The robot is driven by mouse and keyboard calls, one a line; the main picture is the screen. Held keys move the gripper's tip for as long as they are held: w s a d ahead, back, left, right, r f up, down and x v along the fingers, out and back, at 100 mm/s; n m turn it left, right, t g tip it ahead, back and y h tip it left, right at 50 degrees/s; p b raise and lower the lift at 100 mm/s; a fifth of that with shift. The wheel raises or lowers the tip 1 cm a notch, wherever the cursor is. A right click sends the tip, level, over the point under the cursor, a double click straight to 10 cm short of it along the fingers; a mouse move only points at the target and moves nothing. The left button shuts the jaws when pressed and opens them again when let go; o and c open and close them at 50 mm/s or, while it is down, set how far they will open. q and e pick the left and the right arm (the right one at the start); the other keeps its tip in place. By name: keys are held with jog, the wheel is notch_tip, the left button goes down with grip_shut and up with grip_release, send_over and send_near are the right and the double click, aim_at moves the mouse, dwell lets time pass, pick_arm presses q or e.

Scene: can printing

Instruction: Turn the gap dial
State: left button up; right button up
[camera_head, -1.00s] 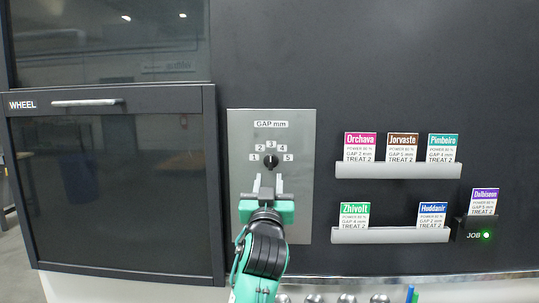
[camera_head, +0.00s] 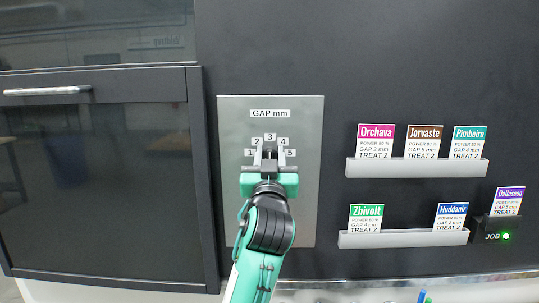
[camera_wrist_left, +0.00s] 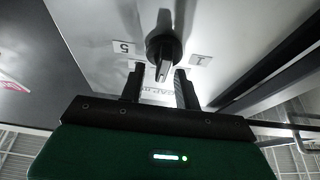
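The gap dial is a black knob (camera_wrist_left: 162,46) on a grey panel (camera_head: 300,200) labelled "GAP mm", with numbers 1 to 5 around it. In the head view my left gripper hides most of the knob. In the left wrist view the knob's pointer extends toward the "GAP mm" label, about midway between 1 and 5, so near 3. My left gripper (camera_head: 270,160) is open in front of the dial; it also shows in the left wrist view (camera_wrist_left: 159,75). Its fingers straddle the pointer, with gaps visible on both sides. My right gripper is not in view.
Two card racks (camera_head: 416,168) hold coloured job cards on the right. The Dalbiseon card (camera_head: 507,202) stands in the JOB holder (camera_head: 492,229), whose green light is on. A dark cabinet door (camera_head: 110,185) with a handle is left of the panel.

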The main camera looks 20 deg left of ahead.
pick_arm(q)
jog(key=shift+s, duration=0.1)
grip_shut()
jog(key=shift+m, duration=0.3)
jog(key=shift+r+m+h+p, duration=0.1)
jog(key=shift+m+h+p, duration=0.5)
jog(key=shift+m+p, duration=0.2)
jog(key=shift+w+d+f+m+g+h+p, duration=0.15)
jog(key=shift+m+g+h+p, duration=0.7)
jog(key=shift+m+p, duration=1.95)
jog(key=shift+d+f+m+g+h+p, duration=0.2)
jog(key=shift+m+h+p, duration=1.3)
jog(key=shift+m+p, duration=1.25)
jog(key=shift+w+d+f+m+g+h+p, duration=0.1)
jog(key=shift+d+f+m+g+h+p, duration=0.25)
jog(key=shift+m+h+p, duration=2.25)
jog(key=m+y+b, duration=0.1)
jog(key=m+y, duration=0.1)
jog(key=y, duration=0.1)
jog(key=shift+a, duration=0.1)
